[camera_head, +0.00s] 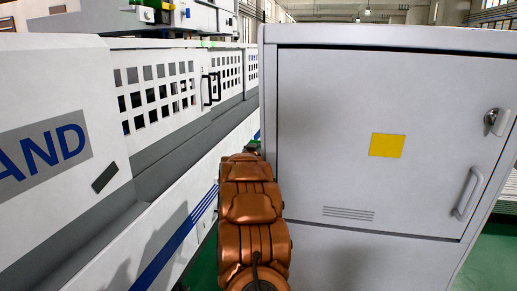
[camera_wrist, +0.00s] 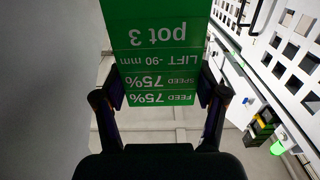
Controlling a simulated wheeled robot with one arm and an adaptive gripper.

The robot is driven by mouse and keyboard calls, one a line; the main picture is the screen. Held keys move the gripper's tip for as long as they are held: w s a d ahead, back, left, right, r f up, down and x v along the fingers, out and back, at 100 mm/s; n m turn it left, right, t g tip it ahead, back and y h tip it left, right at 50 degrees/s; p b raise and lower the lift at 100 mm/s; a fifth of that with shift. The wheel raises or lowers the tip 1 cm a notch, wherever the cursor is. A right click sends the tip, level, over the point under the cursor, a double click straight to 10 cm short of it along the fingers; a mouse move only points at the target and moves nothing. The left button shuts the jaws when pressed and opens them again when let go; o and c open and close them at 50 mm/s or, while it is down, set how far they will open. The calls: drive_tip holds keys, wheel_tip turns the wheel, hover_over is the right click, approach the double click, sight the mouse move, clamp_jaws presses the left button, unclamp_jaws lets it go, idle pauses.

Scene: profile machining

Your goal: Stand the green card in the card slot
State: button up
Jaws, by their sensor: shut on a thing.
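The green card (camera_wrist: 158,40) fills the top middle of the wrist view. Its white print, "pot 3", "LIFT -90 mm", "SPEED 75%" and "FEED 75%", appears upside down. My gripper (camera_wrist: 164,92) is shut on the card, with one dark finger at each side edge near its printed end. The far end of the card runs out of the picture at the top. In the head view my copper-coloured arm hides most of the gripper, and I cannot make out the card there. I cannot identify the card slot in either view.
A grey cabinet (camera_head: 340,120) with a yellow label (camera_head: 387,145) and a handle (camera_head: 468,194) stands close on the right of my arm.

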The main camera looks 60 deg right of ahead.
drive_tip(key=shift+f+b, duration=1.1)
drive_tip(key=shift+f, duration=0.9)
idle(0.3)
drive_tip(key=shift+p, duration=0.45)
idle(1.5)
idle(0.6)
drive_tip(key=o, duration=1.1)
drive_tip(key=shift+v, duration=6)
